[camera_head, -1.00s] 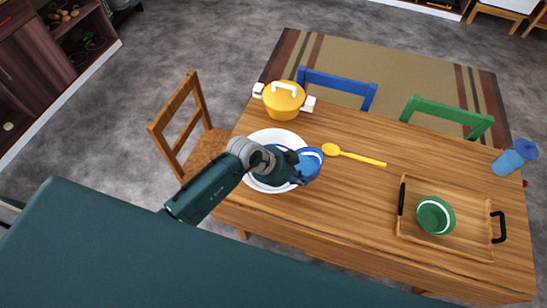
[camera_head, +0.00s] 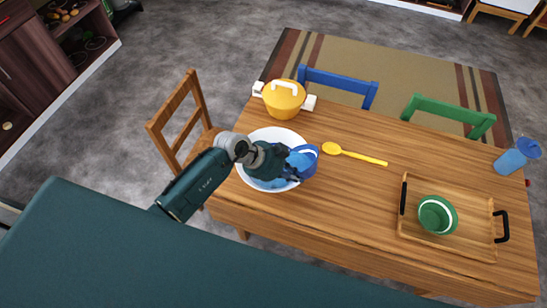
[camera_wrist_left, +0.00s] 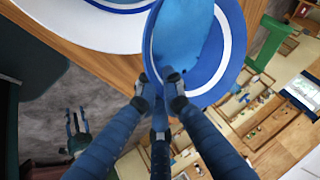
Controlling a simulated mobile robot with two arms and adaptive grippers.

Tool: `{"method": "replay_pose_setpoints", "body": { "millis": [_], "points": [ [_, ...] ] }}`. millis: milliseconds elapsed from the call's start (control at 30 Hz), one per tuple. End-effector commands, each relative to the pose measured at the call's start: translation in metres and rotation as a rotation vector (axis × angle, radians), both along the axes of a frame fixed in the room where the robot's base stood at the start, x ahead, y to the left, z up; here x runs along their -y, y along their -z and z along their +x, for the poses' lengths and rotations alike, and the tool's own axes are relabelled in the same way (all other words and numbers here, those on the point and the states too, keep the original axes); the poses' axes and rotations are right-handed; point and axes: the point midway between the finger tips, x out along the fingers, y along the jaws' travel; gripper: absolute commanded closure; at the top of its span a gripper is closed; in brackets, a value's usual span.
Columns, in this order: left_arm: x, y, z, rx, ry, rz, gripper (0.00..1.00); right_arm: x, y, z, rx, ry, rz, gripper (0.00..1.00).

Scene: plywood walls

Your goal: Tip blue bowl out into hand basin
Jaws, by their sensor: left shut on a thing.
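The blue bowl (camera_head: 309,166) has a white band and is held tilted over the right side of the white hand basin (camera_head: 262,136). My left gripper (camera_head: 292,172) is shut on the bowl's rim; the wrist view shows the two fingertips (camera_wrist_left: 160,91) pinching the rim of the blue bowl (camera_wrist_left: 233,38). A lighter blue surface, which looks like liquid, shows in the bowl. Blue also shows inside the basin, partly hidden by my gripper. The basin's white rim (camera_wrist_left: 62,32) shows at the upper left of the wrist view. My right gripper is not in view.
A yellow pot (camera_head: 284,99) stands behind the basin. A yellow spoon (camera_head: 355,154) lies right of the bowl. Chairs stand around the wooden table (camera_head: 345,200).

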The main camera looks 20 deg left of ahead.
Motion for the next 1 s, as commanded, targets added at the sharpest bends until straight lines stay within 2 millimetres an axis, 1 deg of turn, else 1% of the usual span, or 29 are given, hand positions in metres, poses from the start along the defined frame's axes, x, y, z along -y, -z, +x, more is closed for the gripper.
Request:
{"method": "replay_pose_setpoints", "body": {
  "millis": [33, 400, 1000],
  "points": [
    [-0.001, 0.001, 0.001, 0.0, 0.0, -0.006, 1.0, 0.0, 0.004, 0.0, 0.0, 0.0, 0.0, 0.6],
    [-0.006, 0.001, 0.003, -0.009, 0.001, -0.045, 1.0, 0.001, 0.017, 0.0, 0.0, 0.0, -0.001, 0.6],
    [-0.01, -0.004, 0.004, -0.029, 0.002, -0.108, 1.0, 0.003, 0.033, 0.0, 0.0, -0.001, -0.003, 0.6]
  ]
}}
